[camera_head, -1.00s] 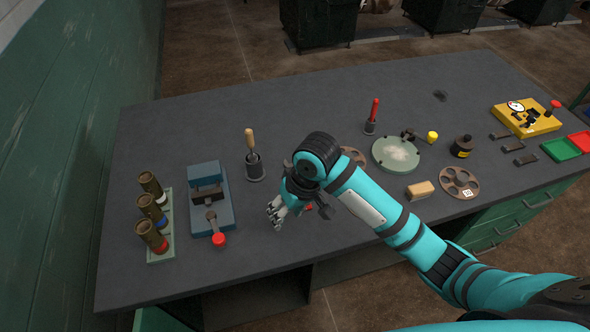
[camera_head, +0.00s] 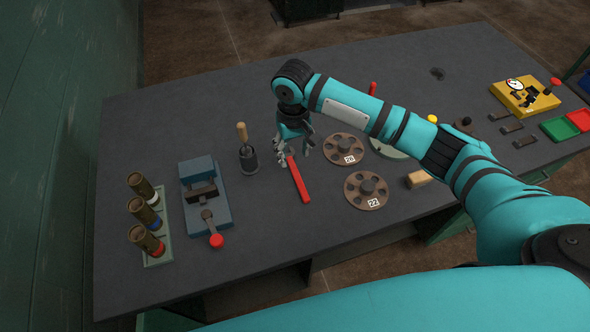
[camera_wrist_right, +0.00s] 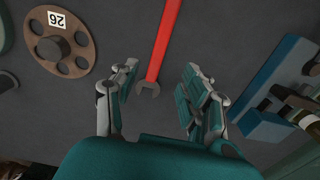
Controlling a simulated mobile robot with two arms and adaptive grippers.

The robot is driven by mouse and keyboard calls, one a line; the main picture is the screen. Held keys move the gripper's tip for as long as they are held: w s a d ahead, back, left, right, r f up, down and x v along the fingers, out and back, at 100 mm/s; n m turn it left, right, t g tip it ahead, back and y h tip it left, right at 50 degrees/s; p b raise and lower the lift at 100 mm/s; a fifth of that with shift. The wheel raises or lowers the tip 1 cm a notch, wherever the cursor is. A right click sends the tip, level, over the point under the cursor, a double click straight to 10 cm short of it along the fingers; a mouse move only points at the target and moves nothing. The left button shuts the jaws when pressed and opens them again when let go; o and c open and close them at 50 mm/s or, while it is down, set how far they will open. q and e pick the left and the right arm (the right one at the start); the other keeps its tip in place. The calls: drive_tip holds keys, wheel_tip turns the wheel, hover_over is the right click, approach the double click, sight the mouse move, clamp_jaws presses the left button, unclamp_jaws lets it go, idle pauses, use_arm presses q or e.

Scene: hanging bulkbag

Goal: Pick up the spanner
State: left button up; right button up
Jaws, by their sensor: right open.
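The spanner (camera_head: 298,180) is red with a grey open-ended head and lies flat on the dark bench. In the right wrist view the spanner's red shaft (camera_wrist_right: 164,40) runs to the top edge, and its grey jaw points towards my palm. My right gripper (camera_head: 296,158) is over the spanner's far end, open and empty. In the right wrist view the fingers of my right gripper (camera_wrist_right: 158,76) stand on either side of the spanner's head, apart from it. My left gripper is not in view.
Left of the spanner are a blue vise (camera_head: 205,195), a wooden-handled tool in a holder (camera_head: 248,158) and a rack of cylinders (camera_head: 158,257). Brown discs (camera_head: 366,190) lie to its right. The bench (camera_head: 265,235) in front of the spanner is clear.

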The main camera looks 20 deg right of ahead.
sight(295, 170)
drive_tip(key=shift+f, duration=1.5)
wheel_tip(295, 170, down, 4)
drive_tip(key=shift+w+d+r+p, duration=0.1)
drive_tip(key=shift+d+r+p, duration=0.05)
drive_tip(key=shift+p, duration=0.45)
drive_tip(key=shift+f, duration=0.4)
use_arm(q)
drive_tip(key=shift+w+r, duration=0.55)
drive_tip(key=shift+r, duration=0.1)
use_arm(e)
clamp_jaws()
